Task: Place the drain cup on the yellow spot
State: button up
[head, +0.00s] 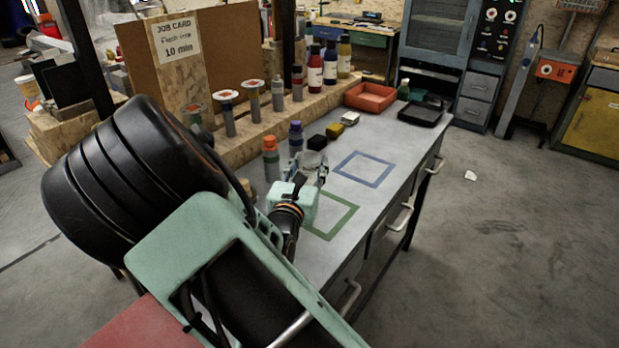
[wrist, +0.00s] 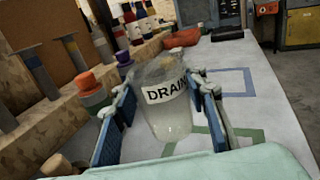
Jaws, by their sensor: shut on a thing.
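The drain cup (wrist: 170,118) is a clear cup with a white label reading "DRAI…" in the wrist view. It is between the two blue-padded fingers of my gripper (wrist: 163,117), which is shut on it. In the head view my gripper (head: 308,166) is over the workbench, and the cup is hard to make out there. A green square outline (head: 350,212) lies beside and partly behind my gripper. A blue square outline (head: 363,168) lies further along the bench. I cannot make out a yellow spot on the bench top.
An orange-capped bottle (head: 271,158) and a purple-capped bottle (head: 296,138) stand left of my gripper. An orange tray (head: 370,97) and a black tray (head: 424,112) are at the far end.

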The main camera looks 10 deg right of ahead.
aim_at(312, 179)
jog(key=w+f, duration=0.1)
jog(key=w+d+f, duration=0.1)
jog(key=shift+f+b, duration=0.3)
jog(key=shift+f, duration=0.05)
jog(key=shift+f+b, duration=0.35)
jog(key=shift+f, duration=1.2)
jog(key=shift+f, duration=0.15)
jog(key=o, duration=1.2)
jog(key=shift+c, duration=0.2)
